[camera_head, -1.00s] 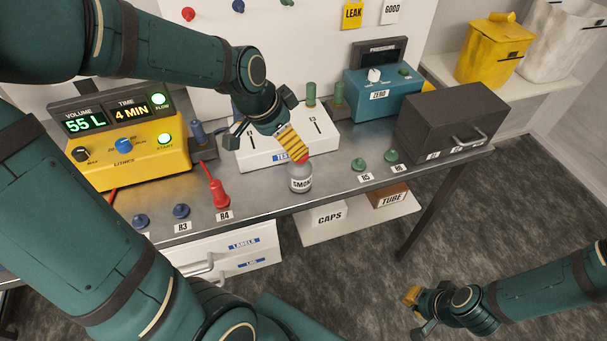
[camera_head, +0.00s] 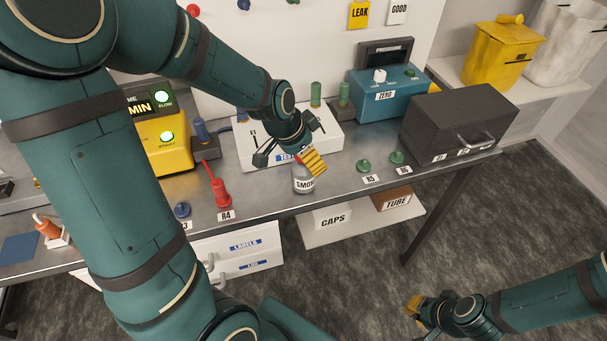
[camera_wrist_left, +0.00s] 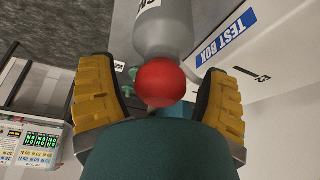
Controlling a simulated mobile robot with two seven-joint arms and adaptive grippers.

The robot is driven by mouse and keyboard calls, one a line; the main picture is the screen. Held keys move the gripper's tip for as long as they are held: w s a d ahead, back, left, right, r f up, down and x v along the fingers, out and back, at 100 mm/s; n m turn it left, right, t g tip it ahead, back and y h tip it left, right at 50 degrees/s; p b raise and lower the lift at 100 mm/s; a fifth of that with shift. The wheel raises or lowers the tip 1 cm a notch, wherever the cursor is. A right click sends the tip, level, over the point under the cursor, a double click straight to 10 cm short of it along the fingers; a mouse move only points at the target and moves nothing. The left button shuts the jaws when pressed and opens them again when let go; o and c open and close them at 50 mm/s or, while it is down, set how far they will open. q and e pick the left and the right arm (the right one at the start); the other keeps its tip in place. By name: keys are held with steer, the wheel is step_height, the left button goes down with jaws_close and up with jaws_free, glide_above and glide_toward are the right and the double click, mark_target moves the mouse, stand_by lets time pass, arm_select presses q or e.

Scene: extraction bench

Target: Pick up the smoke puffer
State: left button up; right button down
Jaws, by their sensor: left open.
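The smoke puffer is a grey bottle (camera_head: 303,184) with a "SMOKE" label, standing near the front edge of the metal bench. In the left wrist view its grey body (camera_wrist_left: 165,30) and red ball top (camera_wrist_left: 163,82) show between the two yellow finger pads. In the left wrist view gaps show between the ball and both fingers (camera_wrist_left: 160,98). My right gripper (camera_head: 414,305) is off the bench at lower right; its jaw opening is unclear.
The white test box (camera_head: 250,155) stands close behind the puffer. A red plug (camera_head: 220,190) at R4 is to the left, and green plugs (camera_head: 364,166) at R5 and R6 are to the right. A dark case (camera_head: 455,118) sits at the right end.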

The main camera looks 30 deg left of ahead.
arm_select(q)
jaws_close()
steer(key=shift+r, duration=0.1)
